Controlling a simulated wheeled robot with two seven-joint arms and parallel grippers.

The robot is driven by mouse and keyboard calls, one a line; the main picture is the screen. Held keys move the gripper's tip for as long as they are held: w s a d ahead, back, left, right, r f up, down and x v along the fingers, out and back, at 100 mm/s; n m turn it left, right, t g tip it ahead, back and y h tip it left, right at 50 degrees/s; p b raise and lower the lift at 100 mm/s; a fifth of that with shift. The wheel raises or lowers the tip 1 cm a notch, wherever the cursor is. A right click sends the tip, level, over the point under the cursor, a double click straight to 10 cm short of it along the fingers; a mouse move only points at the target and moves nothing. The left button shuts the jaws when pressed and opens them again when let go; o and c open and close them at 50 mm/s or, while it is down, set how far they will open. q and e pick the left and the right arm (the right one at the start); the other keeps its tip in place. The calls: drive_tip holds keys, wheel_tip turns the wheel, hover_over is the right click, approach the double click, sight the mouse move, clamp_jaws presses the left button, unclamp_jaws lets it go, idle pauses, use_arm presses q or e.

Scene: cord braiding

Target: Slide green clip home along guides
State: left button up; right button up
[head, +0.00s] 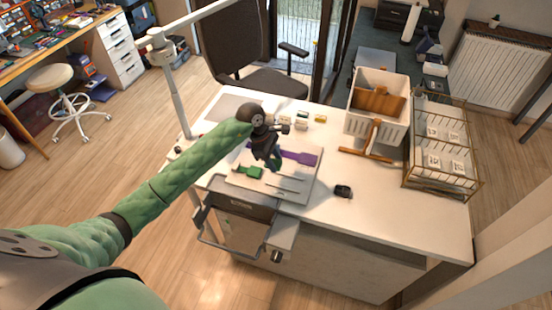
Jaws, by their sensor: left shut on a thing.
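My left gripper (274,165) comes down over the light grey board (238,184) on the desk. It is shut on a small dark green piece, which I take to be the green clip; the jaws and wrist hide most of it. A brighter green part (250,172) lies flat on the board just left of the jaws. Thin dark guide-like lines (285,185) run across the board in front of the gripper. A purple part (300,157) lies on the board behind and right of the jaws. My right gripper is not in view.
A small black object (343,191) sits on the desk right of the board. A white bin (376,107) on a wooden stand and a wire rack (440,145) stand at the right. Small blocks (302,124) lie behind the board. The front right desktop is clear.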

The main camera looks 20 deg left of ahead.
use_arm(q)
drive_tip(key=b, duration=0.1)
hover_over(277, 181)
drive_tip(key=a, duration=0.1)
drive_tip(key=shift+w+f, duration=0.2)
drive_tip(key=shift+f, duration=2.5)
drive_tip(key=shift+f+b, duration=0.55)
drive_tip(key=shift+b, duration=0.2)
drive_tip(key=shift+f, duration=0.15)
drive_tip(key=shift+f+b, duration=0.25)
drive_tip(key=shift+b, duration=0.1)
drive_tip(key=shift+f, duration=0.1)
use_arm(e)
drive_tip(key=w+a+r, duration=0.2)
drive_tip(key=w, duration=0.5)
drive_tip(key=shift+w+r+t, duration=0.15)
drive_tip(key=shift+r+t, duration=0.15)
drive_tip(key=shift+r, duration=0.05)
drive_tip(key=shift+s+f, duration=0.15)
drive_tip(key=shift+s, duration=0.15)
use_arm(q)
drive_tip(key=shift+s+f+b, duration=0.15)
drive_tip(key=shift+f+b, duration=0.2)
drive_tip(key=shift+b, duration=0.35)
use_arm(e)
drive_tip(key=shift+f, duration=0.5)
